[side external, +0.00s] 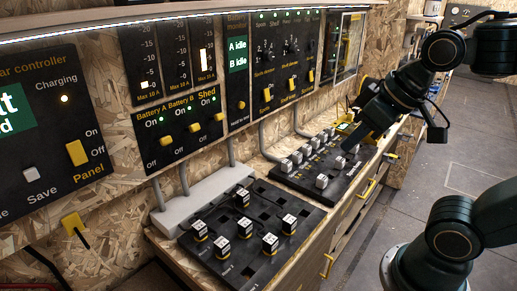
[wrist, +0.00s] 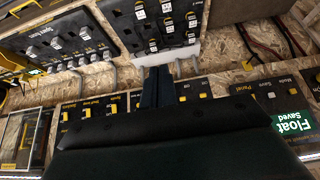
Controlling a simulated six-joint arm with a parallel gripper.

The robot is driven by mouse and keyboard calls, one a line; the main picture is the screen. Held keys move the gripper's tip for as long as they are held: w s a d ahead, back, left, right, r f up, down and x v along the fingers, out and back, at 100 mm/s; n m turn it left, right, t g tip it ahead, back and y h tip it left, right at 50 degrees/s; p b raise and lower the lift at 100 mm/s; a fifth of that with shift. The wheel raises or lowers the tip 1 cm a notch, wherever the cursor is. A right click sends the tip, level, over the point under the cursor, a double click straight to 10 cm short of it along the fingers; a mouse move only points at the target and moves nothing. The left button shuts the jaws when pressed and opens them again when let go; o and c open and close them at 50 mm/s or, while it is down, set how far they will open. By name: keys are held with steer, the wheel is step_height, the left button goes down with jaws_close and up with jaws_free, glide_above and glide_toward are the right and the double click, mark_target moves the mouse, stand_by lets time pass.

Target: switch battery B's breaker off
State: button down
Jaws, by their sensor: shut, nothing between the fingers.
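Battery B's breaker (side external: 193,128) is the middle yellow lever on a black wall panel (side external: 176,152), between the Battery A lever (side external: 166,140) and the Shed lever (side external: 219,117). On is printed above the levers and Off below. I cannot clearly tell the breaker's position. My gripper (side external: 350,143) is shut and empty, out over the far end of the bench, well to the right of the breaker and apart from it. In the wrist view the picture is upside down; my shut fingers (wrist: 158,86) hide part of the wall panels, and Battery B's breaker cannot be singled out.
A battery monitor screen (side external: 237,54) reads A idle, B idle. A black board with several cubes (side external: 252,240) lies on the bench below the breakers, and another small board (side external: 310,176) is nearer my gripper. A grey conduit box (side external: 205,200) runs along the wall. The floor to the right is clear.

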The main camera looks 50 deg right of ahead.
steer(key=w+a+r+t, duration=0.1)
steer(key=w+t, duration=0.1)
steer(key=w, duration=1.6)
steer(key=w+a+r+t, duration=0.2)
steer(key=w, duration=1.6)
steer(key=shift+a+r, duration=0.15)
steer(key=shift+r, duration=0.1)
steer(key=shift+f, duration=0.15)
glide_above(191, 129)
steer(key=d, duration=0.2)
steer(key=f, duration=0.6)
steer(key=shift+w+a, duration=0.15)
steer(key=shift+w, duration=0.15)
steer(key=shift+f, duration=0.2)
steer(key=shift+s+f, duration=0.4)
steer(key=shift+f, duration=0.4)
steer(key=shift+s+f, duration=0.35)
steer(key=shift+f, duration=0.45)
